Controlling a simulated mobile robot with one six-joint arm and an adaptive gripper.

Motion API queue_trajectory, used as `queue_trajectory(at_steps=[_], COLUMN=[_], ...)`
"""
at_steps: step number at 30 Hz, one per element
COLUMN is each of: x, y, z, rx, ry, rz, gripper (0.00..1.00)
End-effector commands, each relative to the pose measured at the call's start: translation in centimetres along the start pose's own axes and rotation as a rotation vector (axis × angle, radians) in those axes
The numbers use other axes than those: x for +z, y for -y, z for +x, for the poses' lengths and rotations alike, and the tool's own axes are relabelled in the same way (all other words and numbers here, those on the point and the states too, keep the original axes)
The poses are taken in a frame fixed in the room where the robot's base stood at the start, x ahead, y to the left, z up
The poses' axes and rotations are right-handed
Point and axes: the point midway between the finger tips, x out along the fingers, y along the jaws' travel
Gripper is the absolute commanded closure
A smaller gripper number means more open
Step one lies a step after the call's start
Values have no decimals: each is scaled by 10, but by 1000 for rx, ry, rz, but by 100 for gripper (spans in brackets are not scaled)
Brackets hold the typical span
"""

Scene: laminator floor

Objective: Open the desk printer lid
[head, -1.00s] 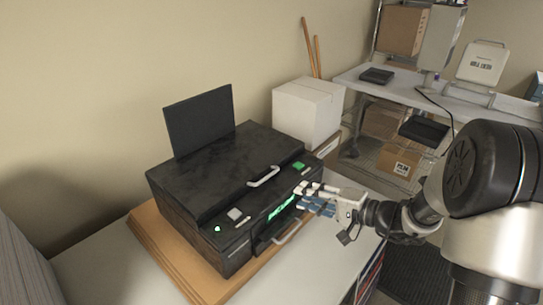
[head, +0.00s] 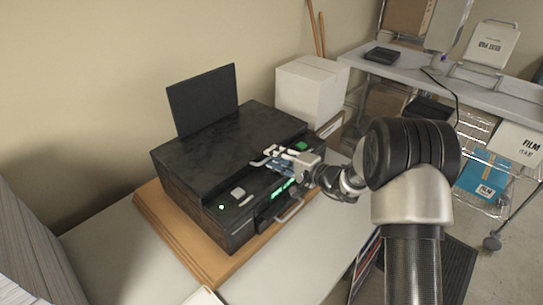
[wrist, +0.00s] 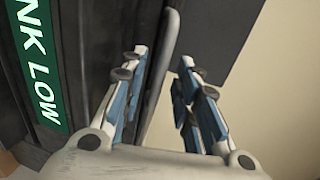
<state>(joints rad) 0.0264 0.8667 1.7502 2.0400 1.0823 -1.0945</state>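The black desk printer (head: 190,190) stands on a wooden board, and its lid (head: 225,135) lies flat and shut on top. The light handle (head: 258,163) at the lid's front edge is partly covered by my gripper (head: 276,160). Whether a finger touches the handle I cannot tell.
The green "INK LOW" display (wrist: 43,70) is on the printer's front panel. A black upright panel (head: 203,98) rises behind the lid. A white box (head: 311,90) stands behind right.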

Motion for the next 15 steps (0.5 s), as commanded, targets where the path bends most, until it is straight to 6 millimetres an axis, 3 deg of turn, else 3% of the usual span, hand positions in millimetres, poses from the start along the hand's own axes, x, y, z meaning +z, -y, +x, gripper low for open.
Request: queue_trajectory(at_steps=[6,15], x=[0,0], y=[0,0], z=[21,23], rx=[0,0], ry=[0,0], rz=[-1,0], gripper=[71,71])
